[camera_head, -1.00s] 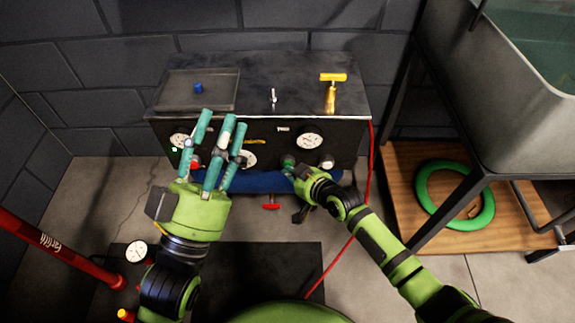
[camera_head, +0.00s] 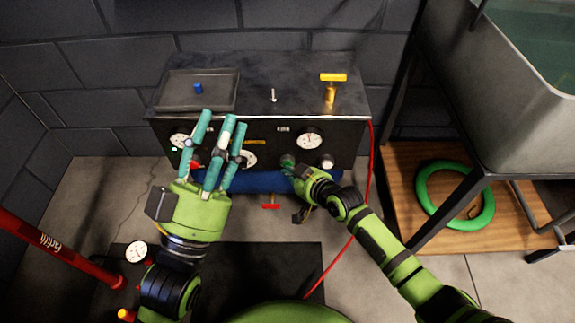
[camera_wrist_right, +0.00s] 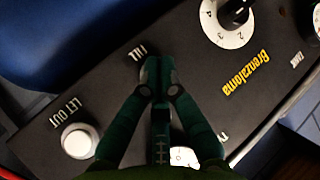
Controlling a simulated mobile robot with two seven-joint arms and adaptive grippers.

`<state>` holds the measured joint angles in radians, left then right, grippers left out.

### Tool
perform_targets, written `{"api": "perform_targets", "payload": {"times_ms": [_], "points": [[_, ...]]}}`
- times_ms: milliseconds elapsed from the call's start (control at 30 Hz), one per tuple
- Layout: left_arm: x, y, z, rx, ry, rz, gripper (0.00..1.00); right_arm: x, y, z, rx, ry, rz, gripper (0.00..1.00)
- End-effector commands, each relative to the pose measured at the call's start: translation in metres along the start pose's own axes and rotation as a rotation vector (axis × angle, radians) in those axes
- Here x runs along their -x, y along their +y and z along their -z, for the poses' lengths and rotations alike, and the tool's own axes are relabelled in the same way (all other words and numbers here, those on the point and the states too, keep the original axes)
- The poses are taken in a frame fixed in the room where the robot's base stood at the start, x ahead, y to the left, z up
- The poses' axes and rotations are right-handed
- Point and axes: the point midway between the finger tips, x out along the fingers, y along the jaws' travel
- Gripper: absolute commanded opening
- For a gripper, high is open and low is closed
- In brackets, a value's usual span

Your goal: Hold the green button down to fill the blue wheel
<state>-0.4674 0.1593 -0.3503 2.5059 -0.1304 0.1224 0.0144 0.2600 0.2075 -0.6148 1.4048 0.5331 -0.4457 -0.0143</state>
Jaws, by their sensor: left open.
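The black control box (camera_head: 350,100) stands against the wall with gauges and knobs on its front. My right gripper (camera_head: 290,163) is at the front panel. In the right wrist view its fingertips (camera_wrist_right: 157,72) are together at the FILL label (camera_wrist_right: 137,52). They cover the spot beside that label, so I cannot make out the green button there. A white button (camera_wrist_right: 79,141) by the LET OUT label is uncovered. My left gripper (camera_head: 220,125) is open and empty, fingers pointing up before the panel's left part. I cannot identify a blue wheel in these views.
A blue rounded body (camera_head: 260,182) lies under the box. On top are a grey tray (camera_head: 180,100) with a blue cap (camera_head: 198,88) and a yellow T-handle (camera_head: 332,88). A red hose (camera_head: 350,240) runs down right. A green ring (camera_head: 428,203) lies on a wooden board.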

Motion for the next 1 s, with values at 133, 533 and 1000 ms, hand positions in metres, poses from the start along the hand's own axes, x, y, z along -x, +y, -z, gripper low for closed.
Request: {"api": "perform_targets", "payload": {"times_ms": [133, 533, 1000], "points": [[0.0, 0.0, 0.0, 0.0, 0.0, 0.0, 0.44, 0.0, 0.0, 0.002, 0.001, 0.003, 0.0, 0.0], [-0.001, 0.0, 0.002, 0.0, 0.0, 0.0, 0.44, 0.001, 0.0, 0.001, 0.0, 0.003, -0.001, 0.0], [-0.008, -0.001, 0.013, 0.0, 0.0, 0.0, 0.44, 0.012, -0.008, -0.008, 0.0, 0.001, 0.0, 0.0]]}}
